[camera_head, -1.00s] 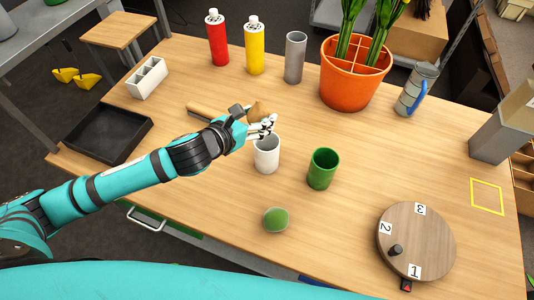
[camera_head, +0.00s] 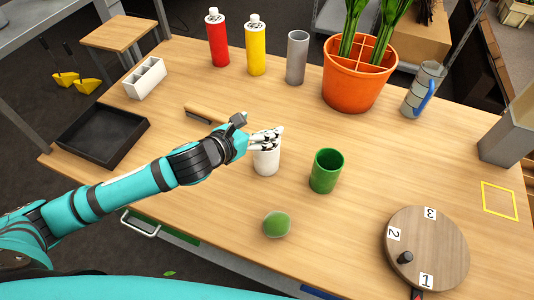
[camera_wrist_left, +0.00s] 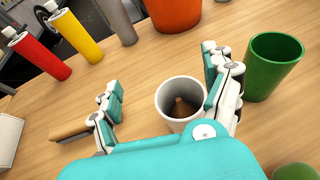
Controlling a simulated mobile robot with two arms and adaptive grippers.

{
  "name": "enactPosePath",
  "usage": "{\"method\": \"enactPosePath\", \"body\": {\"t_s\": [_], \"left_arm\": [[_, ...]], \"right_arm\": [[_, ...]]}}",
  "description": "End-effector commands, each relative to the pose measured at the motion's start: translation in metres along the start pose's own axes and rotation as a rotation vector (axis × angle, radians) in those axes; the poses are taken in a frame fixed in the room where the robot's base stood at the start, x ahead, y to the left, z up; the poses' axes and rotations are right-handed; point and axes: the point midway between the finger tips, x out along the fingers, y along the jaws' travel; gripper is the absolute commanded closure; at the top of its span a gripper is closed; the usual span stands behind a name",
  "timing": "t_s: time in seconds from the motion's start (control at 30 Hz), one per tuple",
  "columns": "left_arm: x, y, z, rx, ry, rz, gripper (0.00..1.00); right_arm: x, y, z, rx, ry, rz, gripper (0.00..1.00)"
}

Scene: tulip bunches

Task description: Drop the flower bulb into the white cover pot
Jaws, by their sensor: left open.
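The white cover pot (camera_head: 267,161) stands upright on the wooden table, under my left gripper (camera_head: 266,138). In the left wrist view the pot (camera_wrist_left: 173,117) lies between the spread fingers of my left gripper (camera_wrist_left: 165,78), nearer the right finger; I cannot tell whether that finger touches it. A brown, pointed thing that looks like the flower bulb (camera_wrist_left: 180,105) is down inside the pot. In the head view the fingers hide most of the pot's mouth and the bulb. The left gripper is open and empty. My right gripper is not in view.
A green pot (camera_head: 326,171) stands close to the right. A green round thing (camera_head: 277,224) lies in front. A wooden-handled thing (camera_head: 205,113) lies behind the left gripper. An orange planter (camera_head: 358,82) stands at the back; a round numbered turntable (camera_head: 427,245) is front right.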

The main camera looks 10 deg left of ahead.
Motion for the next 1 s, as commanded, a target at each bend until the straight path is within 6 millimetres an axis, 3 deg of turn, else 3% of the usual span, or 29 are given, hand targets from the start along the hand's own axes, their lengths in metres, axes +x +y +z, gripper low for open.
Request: {"method": "enactPosePath", "body": {"t_s": [0.27, 0.5, 0.7, 1.0], "left_arm": [[-0.008, 0.001, -0.001, 0.001, 0.001, 0.001, 0.17], [-0.048, 0.000, -0.001, 0.003, 0.003, 0.000, 0.17], [-0.071, 0.001, -0.001, 0.001, 0.002, 0.001, 0.17], [-0.075, 0.000, 0.000, 0.000, 0.000, 0.000, 0.17]], "right_arm": [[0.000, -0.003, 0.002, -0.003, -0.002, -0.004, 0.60], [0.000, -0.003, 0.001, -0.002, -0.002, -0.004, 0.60], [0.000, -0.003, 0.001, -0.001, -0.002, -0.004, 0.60], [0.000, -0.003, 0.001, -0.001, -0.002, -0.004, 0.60]]}}
